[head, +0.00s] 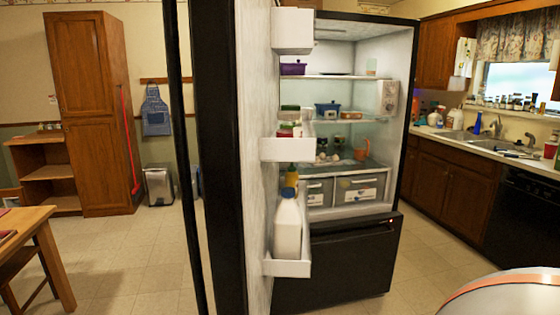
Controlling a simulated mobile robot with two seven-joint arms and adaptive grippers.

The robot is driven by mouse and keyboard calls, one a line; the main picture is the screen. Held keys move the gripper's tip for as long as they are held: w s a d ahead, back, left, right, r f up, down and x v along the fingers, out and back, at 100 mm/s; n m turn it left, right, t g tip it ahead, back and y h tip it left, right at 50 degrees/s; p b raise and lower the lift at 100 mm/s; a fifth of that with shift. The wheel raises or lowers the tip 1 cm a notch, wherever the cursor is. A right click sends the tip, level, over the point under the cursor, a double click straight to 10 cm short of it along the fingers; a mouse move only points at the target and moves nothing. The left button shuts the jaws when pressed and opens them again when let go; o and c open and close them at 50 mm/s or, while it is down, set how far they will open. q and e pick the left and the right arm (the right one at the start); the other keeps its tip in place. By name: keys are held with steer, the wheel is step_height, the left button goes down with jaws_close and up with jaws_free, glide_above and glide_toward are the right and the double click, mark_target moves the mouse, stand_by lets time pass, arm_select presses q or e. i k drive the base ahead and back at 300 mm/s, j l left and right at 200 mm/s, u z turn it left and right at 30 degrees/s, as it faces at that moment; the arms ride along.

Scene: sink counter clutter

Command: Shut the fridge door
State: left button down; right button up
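The fridge (348,265) has a black body and stands right of the middle, with its white inside and shelves showing. Its door (222,150) is wide open and swung toward me, seen nearly edge-on, with a long black handle (186,150) on its left side. White door bins (288,149) hold a white jug (288,225) and several other items. The drawer below is shut. Neither of my grippers is in view. A rounded grey shape with an orange-brown band at the bottom right corner cannot be told clearly.
A wooden table (30,218) stands at the left, near a tall wooden cabinet (92,115) and a metal trash bin (159,186). A sink counter (450,138) with bottles is at the right. Tiled floor (130,270) is clear left of the door.

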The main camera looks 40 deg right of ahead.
mark_target(237, 48)
steer(key=i+j+z, duration=0.15)
steer(key=z, duration=0.2)
steer(key=i+j+z, duration=0.1)
steer(key=j+z, duration=0.15)
steer(key=z, duration=0.15)
steer(key=j+z, duration=0.35)
steer(key=i+j+z, duration=0.15)
steer(key=j+z, duration=0.55)
steer(key=i+j, duration=0.05)
steer(key=j, duration=0.05)
